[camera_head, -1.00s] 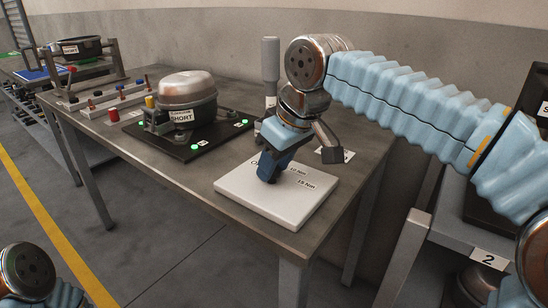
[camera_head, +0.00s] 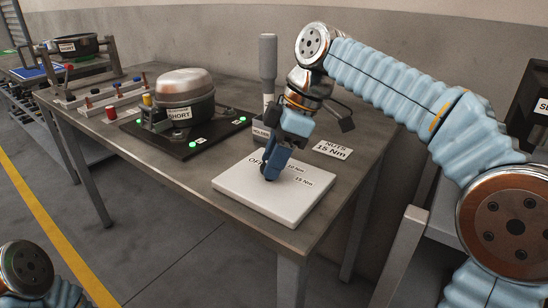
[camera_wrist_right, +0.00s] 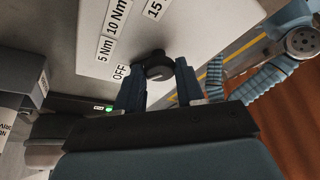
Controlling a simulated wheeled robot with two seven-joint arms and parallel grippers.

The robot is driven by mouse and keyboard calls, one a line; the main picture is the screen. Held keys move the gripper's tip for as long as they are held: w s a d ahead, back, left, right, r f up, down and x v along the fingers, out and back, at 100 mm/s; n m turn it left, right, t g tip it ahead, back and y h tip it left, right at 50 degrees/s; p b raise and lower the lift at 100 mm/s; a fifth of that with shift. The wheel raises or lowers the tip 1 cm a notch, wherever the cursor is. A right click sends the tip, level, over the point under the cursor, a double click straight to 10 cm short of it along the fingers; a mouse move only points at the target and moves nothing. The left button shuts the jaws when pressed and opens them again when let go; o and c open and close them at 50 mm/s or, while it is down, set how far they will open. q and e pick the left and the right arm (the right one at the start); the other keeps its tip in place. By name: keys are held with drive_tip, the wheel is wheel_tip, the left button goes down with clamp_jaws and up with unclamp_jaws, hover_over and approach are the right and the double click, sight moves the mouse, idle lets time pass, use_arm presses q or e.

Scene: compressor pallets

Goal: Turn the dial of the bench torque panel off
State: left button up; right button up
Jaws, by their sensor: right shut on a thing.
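The bench torque panel (camera_head: 300,207) is a pale slab at the front right corner of the workbench, with OFF, 10 Nm and 15 Nm labels. My right gripper (camera_head: 269,174) points down onto it beside the OFF label and hides the dial in the head view. In the right wrist view the black dial (camera_wrist_right: 157,66) sits between the two blue fingers of my right gripper (camera_wrist_right: 158,84), which is shut on it. The OFF label (camera_wrist_right: 121,72) lies just left of the dial, with 5 Nm, 10 Nm and 15 above. I cannot tell where the dial points. My left gripper is out of view.
A compressor marked SHORT (camera_head: 186,94) stands on a black plate with green lights, left of the panel. A grey upright tool (camera_head: 268,62) stands in a holder behind my gripper. A NUTS 15 Nm card (camera_head: 333,149) lies right of it. The front bench edge is close to the panel.

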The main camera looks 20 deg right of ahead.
drive_tip(key=shift+n, duration=0.5)
drive_tip(key=o, duration=1)
drive_tip(key=shift+o, duration=0.2)
drive_tip(key=v, duration=0.7)
drive_tip(key=shift+r, duration=0.25)
drive_tip(key=shift+w+d, duration=0.1)
drive_tip(key=shift+w, duration=0.05)
